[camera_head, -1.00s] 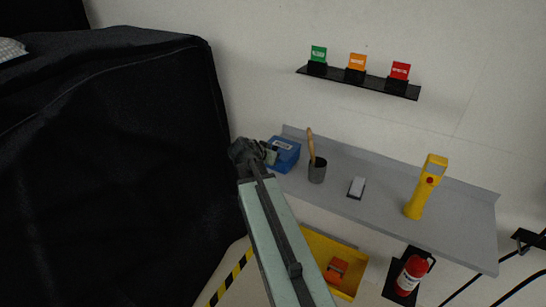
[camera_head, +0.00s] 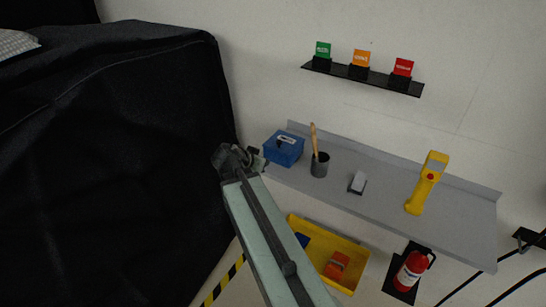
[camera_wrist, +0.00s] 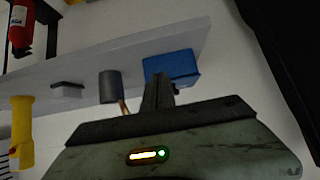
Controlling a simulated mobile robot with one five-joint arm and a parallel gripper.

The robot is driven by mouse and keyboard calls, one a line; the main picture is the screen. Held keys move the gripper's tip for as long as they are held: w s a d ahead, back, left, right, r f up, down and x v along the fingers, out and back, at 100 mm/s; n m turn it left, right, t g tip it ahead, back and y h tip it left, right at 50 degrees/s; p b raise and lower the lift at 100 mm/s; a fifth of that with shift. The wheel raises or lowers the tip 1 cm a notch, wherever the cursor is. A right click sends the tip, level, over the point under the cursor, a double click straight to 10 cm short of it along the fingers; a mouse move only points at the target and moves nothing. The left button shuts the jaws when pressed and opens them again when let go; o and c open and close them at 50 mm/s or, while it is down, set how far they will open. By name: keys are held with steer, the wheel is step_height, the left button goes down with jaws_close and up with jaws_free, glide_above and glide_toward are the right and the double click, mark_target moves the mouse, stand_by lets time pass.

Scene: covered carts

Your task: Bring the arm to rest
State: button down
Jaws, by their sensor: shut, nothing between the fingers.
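My arm reaches up from the bottom of the head view, with my gripper (camera_head: 256,160) at its far end. The gripper is between the black covered cart and the blue box (camera_head: 284,148) on the grey wall shelf (camera_head: 400,203). In the wrist view the dark fingers (camera_wrist: 158,92) are together with nothing visible in them, and they overlap the front of the blue box (camera_wrist: 180,65). I cannot tell whether they touch it.
The black covered cart (camera_head: 110,150) fills the left. The shelf also carries a grey cup (camera_head: 320,167), a small white-topped block (camera_head: 358,183) and a yellow handheld device (camera_head: 427,183). Below are a yellow bin (camera_head: 345,287) and a red fire extinguisher (camera_head: 411,270).

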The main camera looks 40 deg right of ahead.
steer(key=shift+a+f, duration=0.1)
steer(key=shift+a, duration=0.15)
steer(key=s+a+f+n+g+y, duration=0.1)
steer(key=s+a+f+n+y, duration=0.1)
steer(key=a, duration=0.7)
steer(key=s+a+f+n+g+y, duration=0.1)
steer(key=s+a+f+n+y, duration=0.1)
steer(key=a+f+n+y, duration=0.2)
steer(key=s+a+f+n+g+y, duration=0.2)
steer(key=a+n, duration=0.5)
steer(key=a, duration=0.7)
steer(key=shift+s+a+f+n+y, duration=0.3)
steer(key=shift+s+f+y, duration=0.1)
steer(key=shift+s+y, duration=0.25)
